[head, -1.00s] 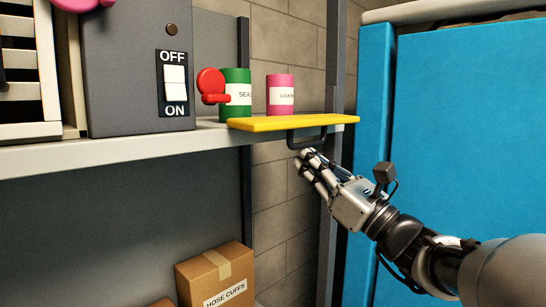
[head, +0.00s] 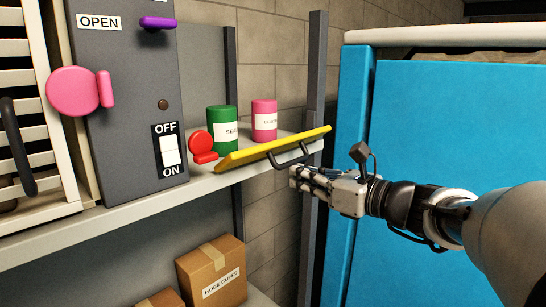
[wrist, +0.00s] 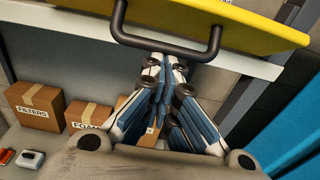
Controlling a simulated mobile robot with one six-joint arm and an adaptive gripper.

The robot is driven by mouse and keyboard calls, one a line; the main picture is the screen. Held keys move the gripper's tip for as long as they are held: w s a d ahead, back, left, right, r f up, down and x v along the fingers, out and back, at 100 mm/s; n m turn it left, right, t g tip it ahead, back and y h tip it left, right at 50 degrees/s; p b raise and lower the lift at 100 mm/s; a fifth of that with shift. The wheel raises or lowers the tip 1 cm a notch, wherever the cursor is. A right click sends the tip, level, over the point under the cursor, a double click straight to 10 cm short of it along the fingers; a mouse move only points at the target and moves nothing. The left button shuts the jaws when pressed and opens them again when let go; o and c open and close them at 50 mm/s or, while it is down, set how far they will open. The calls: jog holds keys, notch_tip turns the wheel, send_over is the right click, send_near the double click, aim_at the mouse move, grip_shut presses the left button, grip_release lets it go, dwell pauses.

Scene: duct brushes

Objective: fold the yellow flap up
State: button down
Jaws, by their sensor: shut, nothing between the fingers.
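The yellow flap (head: 270,149) is a long panel at the front edge of the shelf, tilted with its face partly toward me. A dark bar handle (head: 287,161) is fixed to its front face. In the wrist view the flap (wrist: 235,22) crosses the top, with the handle (wrist: 165,47) hanging below it. My gripper (head: 294,178) is shut and empty, just below and beside the handle. In the wrist view the closed fingertips (wrist: 165,62) appear right at the handle's lower bar; I cannot tell whether they touch it.
A green can (head: 222,128) and a pink can (head: 264,120) stand on the shelf (head: 130,212) behind the flap. A grey switch box (head: 125,90) stands left, a blue panel (head: 450,170) right. Boxes (head: 212,270) sit below.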

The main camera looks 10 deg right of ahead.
aim_at(293, 140)
jog(key=shift+s+d+r+p, duration=0.1)
jog(key=shift+r+p, duration=0.75)
jog(key=shift+r, duration=0.4)
jog(key=shift+s+r+p, duration=0.1)
jog(key=shift+r+p, duration=0.75)
jog(key=shift+r, duration=0.4)
jog(key=shift+w+a+r+p, duration=0.15)
jog(key=shift+w+r+p, duration=0.15)
jog(key=shift+r, duration=0.3)
jog(key=shift+w+a+r+p, duration=0.15)
jog(key=shift+r+p, duration=0.2)
jog(key=shift+r, duration=0.3)
